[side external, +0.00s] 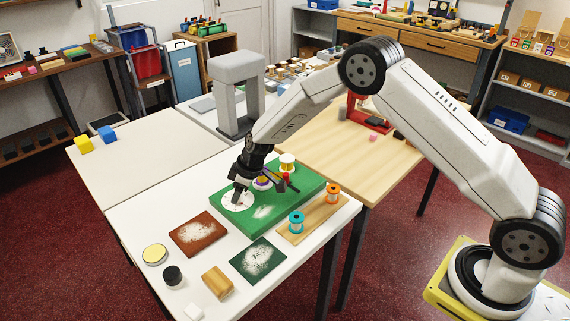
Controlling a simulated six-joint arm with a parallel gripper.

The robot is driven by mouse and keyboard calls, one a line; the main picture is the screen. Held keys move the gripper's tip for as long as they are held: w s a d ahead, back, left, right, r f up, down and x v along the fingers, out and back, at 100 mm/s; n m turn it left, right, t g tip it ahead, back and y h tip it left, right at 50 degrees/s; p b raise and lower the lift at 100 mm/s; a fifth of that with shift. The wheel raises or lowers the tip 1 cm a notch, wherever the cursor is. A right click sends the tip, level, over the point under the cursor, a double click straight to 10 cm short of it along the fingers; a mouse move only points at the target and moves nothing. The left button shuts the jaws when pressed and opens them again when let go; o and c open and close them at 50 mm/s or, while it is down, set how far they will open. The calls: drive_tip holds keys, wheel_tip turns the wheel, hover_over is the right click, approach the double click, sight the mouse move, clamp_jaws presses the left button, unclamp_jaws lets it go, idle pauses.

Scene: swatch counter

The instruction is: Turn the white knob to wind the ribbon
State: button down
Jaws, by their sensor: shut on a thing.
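A green board (291,203) lies on the white table and carries a round white disc (231,207) at its left end. My gripper (238,193) points down over this disc and is shut on the white knob there; the fingers and the small picture hide most of the knob. Just right of my gripper a purple and yellow spool (262,183) stands on the board. A white and yellow spool (287,161) stands at the board's back edge. A dark, thin part with a red piece lies between them. I cannot make out the ribbon clearly.
A wooden strip (313,217) right of the board holds a teal spool (296,223) and an orange spool (333,194). In front lie a brown mat (184,231) and a dark green mat (244,269), both with white specks. A grey arch-shaped stand (221,98) rises behind my gripper.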

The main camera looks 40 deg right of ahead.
drive_tip(key=shift+m+t+h, duration=0.3)
drive_tip(key=shift+m+h, duration=0.5)
drive_tip(key=shift+m, duration=1.2)
drive_tip(key=shift+a+m+h, duration=0.1)
drive_tip(key=shift+m+h, duration=0.5)
drive_tip(key=shift+m, duration=1)
drive_tip(key=shift+s+m, duration=0.1)
drive_tip(key=shift+m, duration=0.5)
drive_tip(key=shift+c, duration=0.7)
unclamp_jaws()
drive_tip(key=shift+r, duration=0.1)
drive_tip(key=v, duration=0.7)
drive_tip(key=shift+s+a+r, duration=0.15)
drive_tip(key=shift+s+r, duration=0.05)
drive_tip(key=shift+r, duration=0.05)
